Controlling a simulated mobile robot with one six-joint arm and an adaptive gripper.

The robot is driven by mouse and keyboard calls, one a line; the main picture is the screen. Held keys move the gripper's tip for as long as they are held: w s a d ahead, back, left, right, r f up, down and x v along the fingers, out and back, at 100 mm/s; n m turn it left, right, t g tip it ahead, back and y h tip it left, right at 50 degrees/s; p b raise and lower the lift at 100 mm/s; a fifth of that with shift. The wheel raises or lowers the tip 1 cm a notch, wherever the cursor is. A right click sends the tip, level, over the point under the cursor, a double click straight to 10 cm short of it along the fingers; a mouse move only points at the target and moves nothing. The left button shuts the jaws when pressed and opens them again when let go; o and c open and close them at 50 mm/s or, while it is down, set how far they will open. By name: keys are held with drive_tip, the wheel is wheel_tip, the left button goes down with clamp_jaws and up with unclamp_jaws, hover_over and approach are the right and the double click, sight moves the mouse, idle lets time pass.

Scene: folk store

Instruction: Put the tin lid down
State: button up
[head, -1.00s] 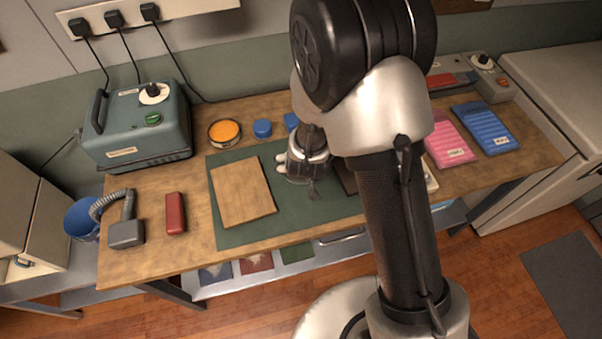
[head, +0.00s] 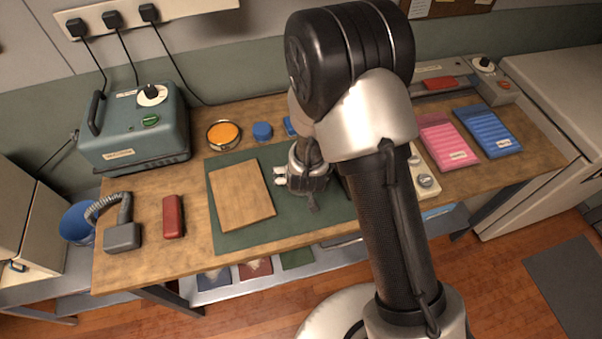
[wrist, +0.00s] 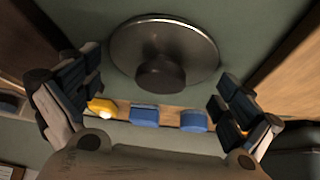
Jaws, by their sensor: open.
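The tin lid (wrist: 185,40) is a round grey metal disc with a dark knob, lying on the green mat in the wrist view. In the head view I cannot make it out; my gripper and arm cover that area. My gripper (wrist: 157,80) is open, its two fingers spread to either side of the knob and apart from it. In the head view my gripper (head: 296,178) is above the mat, just right of the wooden board. The open tin with orange contents (head: 223,134) stands behind the mat.
The wooden board (head: 241,194) lies on the left of the green mat (head: 240,240). Blue pots (head: 262,131) stand behind the mat. A red block (head: 173,216) and a grey hose nozzle (head: 122,236) lie left.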

drive_tip(key=shift+s+r+p, duration=0.15)
drive_tip(key=shift+r+p, duration=0.2)
drive_tip(key=shift+r, duration=0.2)
drive_tip(key=s+d+r+p, duration=0.15)
drive_tip(key=s+r, duration=0.25)
drive_tip(key=r, duration=0.5)
drive_tip(key=s+d+r+g+y+p, duration=0.1)
drive_tip(key=s+d+r, duration=0.15)
drive_tip(key=r, duration=0.55)
drive_tip(key=s+d+r+p, duration=0.1)
drive_tip(key=s+r, duration=0.3)
drive_tip(key=r, duration=0.5)
drive_tip(key=s+d+r, duration=0.4)
drive_tip(key=s, duration=0.3)
drive_tip(key=s+d+r+m+g+h, duration=0.1)
drive_tip(key=s+d+r, duration=0.4)
drive_tip(key=s, duration=0.3)
drive_tip(key=shift+d+h, duration=0.25)
drive_tip(key=shift+h, duration=0.05)
